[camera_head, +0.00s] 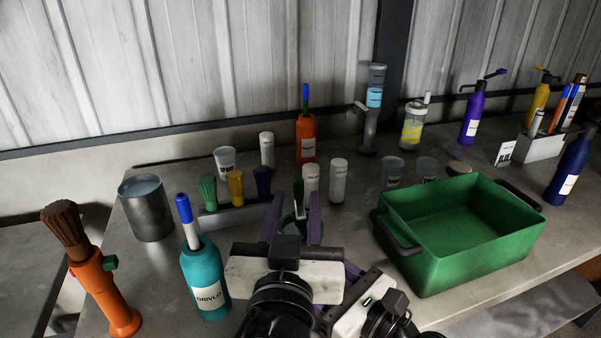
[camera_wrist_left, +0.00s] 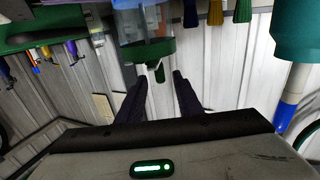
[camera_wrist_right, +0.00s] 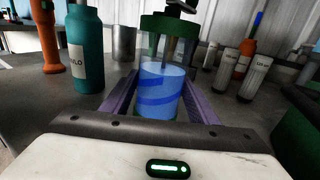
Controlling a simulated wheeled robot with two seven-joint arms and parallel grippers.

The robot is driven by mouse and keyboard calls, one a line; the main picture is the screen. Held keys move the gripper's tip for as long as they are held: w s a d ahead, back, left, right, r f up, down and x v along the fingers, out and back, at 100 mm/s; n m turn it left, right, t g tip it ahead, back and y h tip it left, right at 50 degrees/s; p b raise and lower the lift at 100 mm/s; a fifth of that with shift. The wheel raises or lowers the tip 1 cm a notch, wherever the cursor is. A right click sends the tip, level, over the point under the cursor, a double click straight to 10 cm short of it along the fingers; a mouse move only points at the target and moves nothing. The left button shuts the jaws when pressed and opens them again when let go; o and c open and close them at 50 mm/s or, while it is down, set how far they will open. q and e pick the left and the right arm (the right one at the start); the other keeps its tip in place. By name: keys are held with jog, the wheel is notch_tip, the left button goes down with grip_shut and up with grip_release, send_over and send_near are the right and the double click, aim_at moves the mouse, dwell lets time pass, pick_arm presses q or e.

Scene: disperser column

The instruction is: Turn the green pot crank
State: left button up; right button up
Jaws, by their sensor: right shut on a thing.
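The pot (camera_wrist_right: 162,70) is a clear jar with blue contents, a green lid and a dark crank shaft on top, seen upright in the right wrist view. My right gripper (camera_wrist_right: 158,95) has its purple fingers on both sides of the pot, shut on it. In the head view the pot is mostly hidden behind my left gripper (camera_head: 295,200). In the left wrist view the picture is upside down. The crank handle (camera_wrist_left: 159,73) shows just beyond the open fingertips, and contact cannot be made out.
A teal bottle (camera_head: 204,280) and an orange bottle with a brush (camera_head: 98,285) stand on the left. A green bin (camera_head: 465,250) is on the right. White vials (camera_head: 338,180), a grey can (camera_head: 148,210) and a colored brush rack (camera_head: 235,215) are behind.

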pick_arm(q)
jog(key=w, duration=0.9)
jog(key=shift+d, duration=0.35)
grip_shut()
